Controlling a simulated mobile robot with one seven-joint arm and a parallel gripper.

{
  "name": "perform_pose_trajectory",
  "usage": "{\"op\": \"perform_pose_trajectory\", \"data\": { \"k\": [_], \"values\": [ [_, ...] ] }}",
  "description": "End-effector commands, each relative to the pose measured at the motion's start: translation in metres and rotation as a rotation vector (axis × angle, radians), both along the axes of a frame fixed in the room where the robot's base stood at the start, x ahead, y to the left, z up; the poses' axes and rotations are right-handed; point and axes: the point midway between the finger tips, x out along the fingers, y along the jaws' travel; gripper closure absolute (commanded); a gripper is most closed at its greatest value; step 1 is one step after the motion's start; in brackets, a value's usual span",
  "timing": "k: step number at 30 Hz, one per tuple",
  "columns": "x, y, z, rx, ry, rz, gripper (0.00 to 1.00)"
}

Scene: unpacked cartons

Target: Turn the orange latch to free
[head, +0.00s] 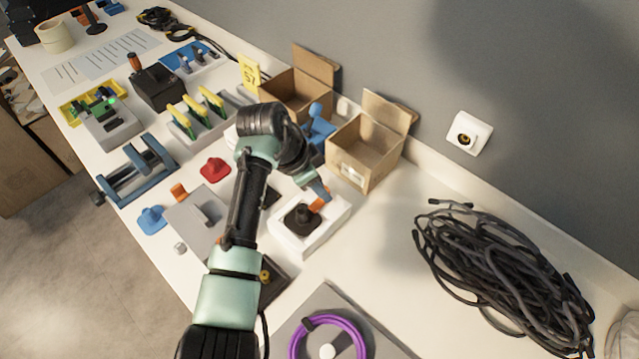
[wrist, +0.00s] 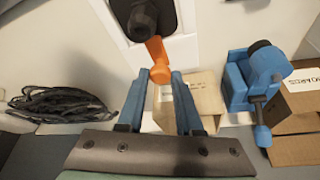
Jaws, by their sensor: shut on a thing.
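The orange latch (head: 321,204) sits on a black knob-like base (head: 300,217) on a white block (head: 291,240), on the table right of my arm. In the wrist view the latch (wrist: 156,48) reaches from the black base (wrist: 143,18) toward my gripper (wrist: 160,75). Its rounded end is pinched between the two blue fingertips. In the head view my gripper (head: 319,190) comes down on the latch from the far side, and its fingers partly hide it.
Open cardboard boxes (head: 365,150) and a blue clamp (head: 318,126) stand behind the block. A black cable coil (head: 500,270) lies to the right and a purple cable ring (head: 330,322) in front. Red (head: 214,169) and blue (head: 151,219) pieces lie left of my arm.

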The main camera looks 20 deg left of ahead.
Motion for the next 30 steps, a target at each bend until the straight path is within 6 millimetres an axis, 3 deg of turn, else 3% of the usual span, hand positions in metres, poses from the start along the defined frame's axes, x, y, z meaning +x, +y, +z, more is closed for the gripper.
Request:
{"op": "perform_pose_trajectory", "data": {
  "k": [8, 30],
  "values": [
    [-0.0013, -0.0029, 0.0046, -0.003, 0.001, 0.137, 1.0],
    [-0.0026, -0.0085, 0.0031, 0.001, 0.002, 0.825, 1.0]
  ]
}}
